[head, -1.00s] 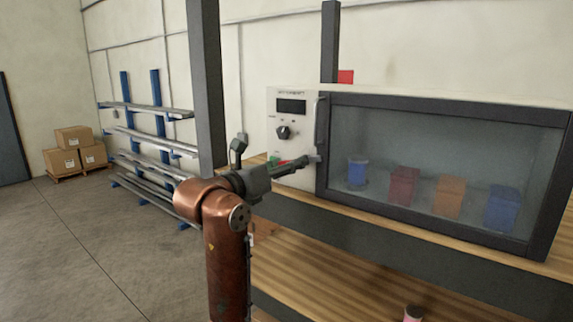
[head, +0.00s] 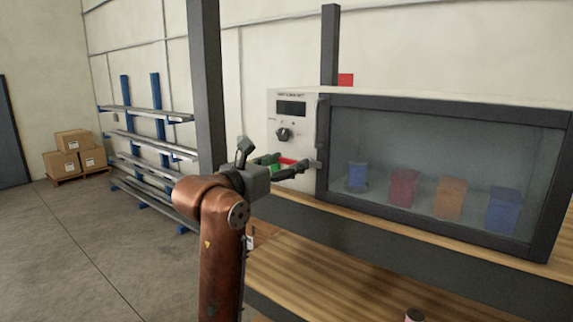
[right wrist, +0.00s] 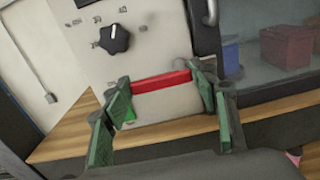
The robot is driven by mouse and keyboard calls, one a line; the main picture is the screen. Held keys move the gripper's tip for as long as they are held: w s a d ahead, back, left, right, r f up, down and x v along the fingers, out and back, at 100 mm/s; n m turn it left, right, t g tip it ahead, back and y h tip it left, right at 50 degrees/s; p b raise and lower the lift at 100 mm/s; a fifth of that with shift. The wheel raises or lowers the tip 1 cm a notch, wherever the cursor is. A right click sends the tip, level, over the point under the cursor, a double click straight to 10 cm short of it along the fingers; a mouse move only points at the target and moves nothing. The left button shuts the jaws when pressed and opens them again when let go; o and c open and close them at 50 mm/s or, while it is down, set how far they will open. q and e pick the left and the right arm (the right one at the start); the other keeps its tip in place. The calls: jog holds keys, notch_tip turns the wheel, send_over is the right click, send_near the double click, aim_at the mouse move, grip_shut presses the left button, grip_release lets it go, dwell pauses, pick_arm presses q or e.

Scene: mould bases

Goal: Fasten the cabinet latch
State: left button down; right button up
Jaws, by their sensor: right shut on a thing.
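The cabinet (head: 296,150) has a white control panel at its left and a dark-framed glass door (head: 430,105), which looks closed. A red bar (right wrist: 162,82), which looks like the latch, lies across the lower panel beside the door's edge; it also shows in the head view (head: 287,161). My right gripper (right wrist: 160,88) is at the panel, its fingers at the two ends of the red bar and shut on it. The gripper also shows in the head view (head: 287,166), where it partly hides the bar. My left gripper is out of view.
A black knob (head: 283,134) sits above the bar, below a dark display. Several coloured containers stand behind the glass. The cabinet rests on a wooden bench (head: 400,229). A dark post (head: 207,90) rises left of it.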

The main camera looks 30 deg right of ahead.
jog(key=o, duration=1.2)
jog(key=shift+c, duration=0.2)
jog(key=v, duration=1.2)
jog(key=shift+f, duration=0.15)
